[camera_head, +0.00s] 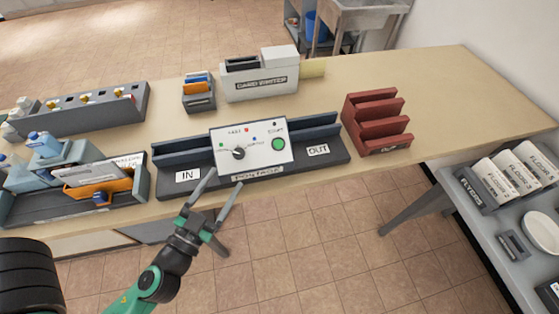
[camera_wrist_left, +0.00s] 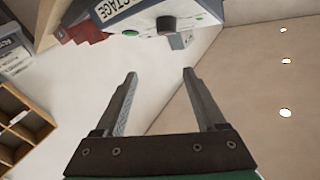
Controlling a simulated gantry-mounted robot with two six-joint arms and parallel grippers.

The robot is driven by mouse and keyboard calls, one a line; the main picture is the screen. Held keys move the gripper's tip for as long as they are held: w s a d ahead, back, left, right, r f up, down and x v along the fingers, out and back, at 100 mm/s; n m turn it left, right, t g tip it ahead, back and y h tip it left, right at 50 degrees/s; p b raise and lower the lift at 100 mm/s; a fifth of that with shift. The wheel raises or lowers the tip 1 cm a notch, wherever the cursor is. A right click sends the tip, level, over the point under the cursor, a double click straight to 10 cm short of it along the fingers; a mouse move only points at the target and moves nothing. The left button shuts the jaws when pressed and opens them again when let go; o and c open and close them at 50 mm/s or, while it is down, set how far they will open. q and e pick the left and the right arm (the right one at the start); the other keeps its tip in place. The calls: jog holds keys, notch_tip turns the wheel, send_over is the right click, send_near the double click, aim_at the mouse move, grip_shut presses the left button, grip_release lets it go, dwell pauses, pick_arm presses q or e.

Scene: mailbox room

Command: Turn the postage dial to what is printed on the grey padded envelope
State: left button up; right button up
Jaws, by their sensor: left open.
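The postage machine (camera_head: 185,158) stands at the table's front edge, with a white panel (camera_head: 265,149) between its IN and OUT ends. The black postage dial (camera_head: 239,154) is low on the panel's left. The dial (camera_wrist_left: 166,24) also shows in the left wrist view, above and beyond the fingers. My left gripper (camera_head: 227,179) is open and empty, in front of the panel and apart from the dial. A flat grey piece (camera_head: 93,173), perhaps the grey padded envelope, lies in the left rack; its print is too small to read. My right gripper is not in view.
A green button (camera_head: 278,144) is right of the dial. A red slotted rack (camera_head: 375,125) stands right of the machine. The table's right part is clear.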

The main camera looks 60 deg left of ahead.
pick_arm(q)
jog(key=s+a+f, duration=0.1)
jog(key=s+f, duration=0.2)
jog(key=p, duration=0.6)
send_near(237, 155)
jog(key=w+a+r, duration=0.2)
jog(key=w, duration=0.1)
jog(key=shift+g, duration=0.4)
jog(key=w, duration=0.1)
jog(key=w+a+f, duration=0.1)
jog(key=w+a+p, duration=0.1)
jog(key=w, duration=0.1)
jog(key=shift+w+a+f, duration=0.1)
jog(key=shift+a+f, duration=0.05)
jog(key=shift+a, duration=0.05)
jog(key=shift+w+a+f, duration=0.15)
jog(key=shift+w+a, duration=0.1)
jog(key=shift+w, duration=0.15)
grip_shut()
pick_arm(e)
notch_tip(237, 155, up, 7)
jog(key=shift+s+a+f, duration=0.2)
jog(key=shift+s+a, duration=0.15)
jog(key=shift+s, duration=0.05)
